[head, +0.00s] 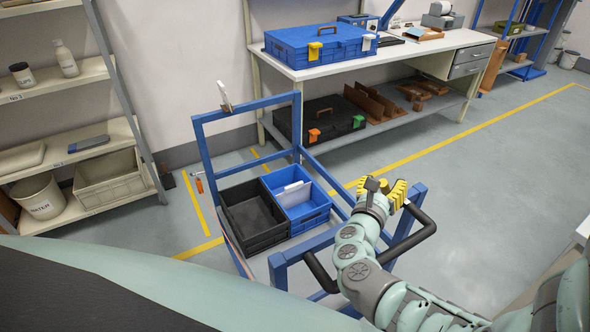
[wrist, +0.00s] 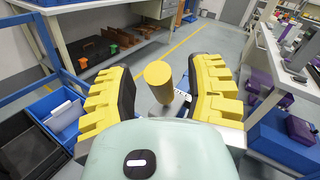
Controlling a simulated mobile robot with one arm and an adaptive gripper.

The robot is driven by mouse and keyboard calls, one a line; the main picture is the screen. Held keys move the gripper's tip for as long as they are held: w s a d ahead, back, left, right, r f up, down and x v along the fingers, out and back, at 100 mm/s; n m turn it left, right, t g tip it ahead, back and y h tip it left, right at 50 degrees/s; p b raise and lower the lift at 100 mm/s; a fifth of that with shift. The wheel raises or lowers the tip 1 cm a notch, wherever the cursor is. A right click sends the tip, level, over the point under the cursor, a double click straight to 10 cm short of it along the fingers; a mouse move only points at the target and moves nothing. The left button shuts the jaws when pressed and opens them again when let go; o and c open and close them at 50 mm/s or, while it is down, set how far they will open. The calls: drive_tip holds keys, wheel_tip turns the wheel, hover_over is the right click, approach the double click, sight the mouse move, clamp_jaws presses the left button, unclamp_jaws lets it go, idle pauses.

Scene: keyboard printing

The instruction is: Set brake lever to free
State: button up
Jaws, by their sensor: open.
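My gripper (head: 382,190), with thick yellow ribbed fingers, is open beside the black push handle (head: 423,232) of a blue-framed cart (head: 197,132). In the wrist view, my gripper's fingers (wrist: 165,88) stand wide apart. Between them is a yellow round-ended knob (wrist: 158,74), which looks like the brake lever. Gaps show on both sides of it. Its lower part and its set position are hidden. A small white plate with dark marks (wrist: 182,95) sits just behind it. In the head view my gripper hides this spot.
The cart carries a black crate (head: 243,240) and a blue crate (head: 318,214). A small orange-gripped handle (head: 199,186) hangs at the cart's left side. A workbench (head: 375,58) stands behind and a shelf (head: 118,130) at left. Floor (head: 480,190) right of the cart is clear.

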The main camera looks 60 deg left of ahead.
idle(0.3)
clamp_jaws()
idle(0.3)
